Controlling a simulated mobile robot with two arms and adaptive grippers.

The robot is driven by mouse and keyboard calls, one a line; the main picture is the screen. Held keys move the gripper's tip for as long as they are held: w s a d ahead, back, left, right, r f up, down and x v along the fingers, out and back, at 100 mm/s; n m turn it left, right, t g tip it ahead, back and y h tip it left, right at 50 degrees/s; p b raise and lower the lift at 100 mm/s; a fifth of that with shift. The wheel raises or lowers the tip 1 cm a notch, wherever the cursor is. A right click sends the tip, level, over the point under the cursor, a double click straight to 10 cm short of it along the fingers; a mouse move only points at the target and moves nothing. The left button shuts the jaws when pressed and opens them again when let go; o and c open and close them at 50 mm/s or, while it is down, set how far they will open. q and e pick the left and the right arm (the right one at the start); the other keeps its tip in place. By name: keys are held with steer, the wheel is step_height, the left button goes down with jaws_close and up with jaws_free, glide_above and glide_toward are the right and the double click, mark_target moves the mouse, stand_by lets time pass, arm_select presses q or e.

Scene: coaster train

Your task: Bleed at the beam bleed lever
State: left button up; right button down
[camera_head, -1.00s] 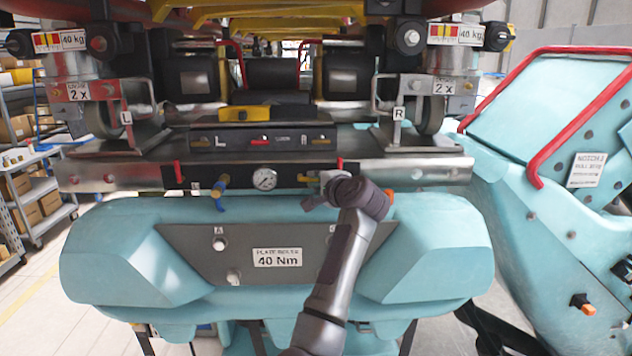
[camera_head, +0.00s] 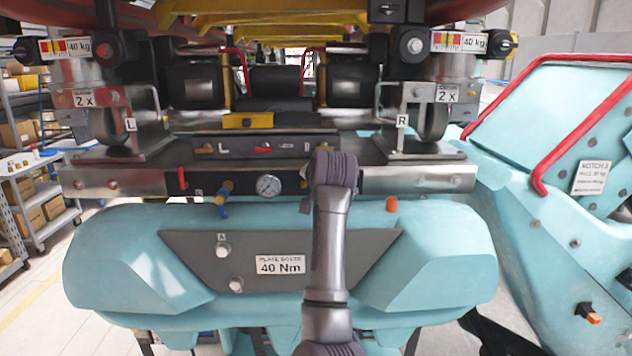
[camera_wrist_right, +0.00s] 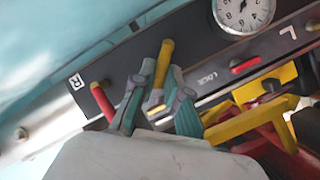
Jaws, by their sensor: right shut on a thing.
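In the right wrist view a yellow-handled lever (camera_wrist_right: 164,60) stands between the two grey-green fingers of my right gripper (camera_wrist_right: 160,80). The fingers are shut on it. No readable label names it as the bleed lever. In the head view my right arm (camera_head: 332,215) reaches up to the beam, and its wrist hides the fingers and the lever. A pressure gauge (camera_head: 268,187) sits on the beam front left of my arm, and shows in the wrist view (camera_wrist_right: 243,12). A red lever (camera_wrist_right: 102,100) stands beside the "R" label. My left gripper is out of view.
An orange knob (camera_head: 391,204) is to the right. The teal shell (camera_head: 110,260) bulges below the beam. A red rail (camera_head: 560,150) stands at right.

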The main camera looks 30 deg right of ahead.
steer(key=n, duration=0.1)
steer(key=n+g+h, duration=0.1)
steer(key=a+n+h, duration=0.1)
steer(key=shift+w+r, duration=0.3)
steer(key=shift+w, duration=0.1)
steer(key=shift+w+a+n+g+h, duration=0.15)
steer(key=shift+a+n+g+h, duration=0.15)
steer(key=shift+n+h, duration=0.25)
steer(key=shift+w+a+n+g+h, duration=0.15)
steer(key=shift+a+n+g+h, duration=0.2)
steer(key=shift+n, duration=0.4)
steer(key=c, duration=1.2)
jaws_free()
steer(key=shift+a+r, duration=0.1)
steer(key=v, duration=1.2)
steer(key=shift+w, duration=0.1)
steer(key=shift+f, duration=0.2)
